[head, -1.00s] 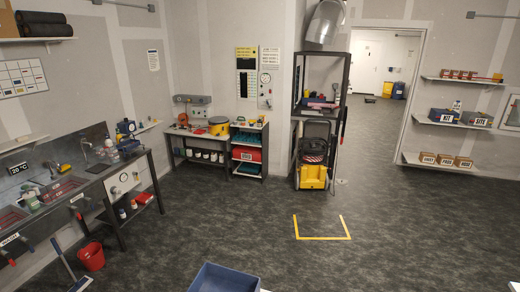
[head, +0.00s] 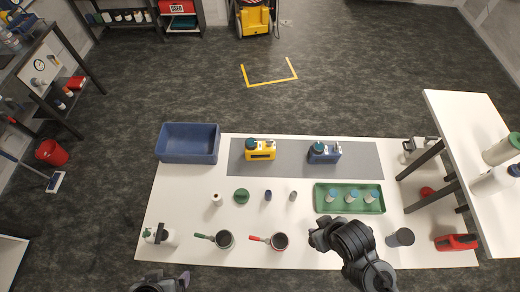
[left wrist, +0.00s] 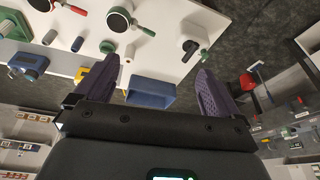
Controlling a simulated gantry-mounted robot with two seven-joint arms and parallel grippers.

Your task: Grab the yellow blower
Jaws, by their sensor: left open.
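The yellow blower (head: 260,150), a boxy yellow body with a dark top, stands on the grey mat (head: 362,158) at the back of the white table. It also shows in the left wrist view (left wrist: 88,73), partly behind a finger. A similar blue unit (head: 324,152) stands to its right. My left gripper (head: 162,283) is at the bottom edge, in front of the table and well away from the blower. In the left wrist view its fingers (left wrist: 153,85) are apart and empty. My right gripper (head: 325,235) is over the table's front right; its fingers are not clear.
A blue bin (head: 190,128) stands at the table's back left. A green tray (head: 350,209) holds small jars. Two red- and green-handled pans, small bottles and a green lid (head: 241,196) lie between the table's front and the mat. A raised white shelf (head: 455,120) stands right.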

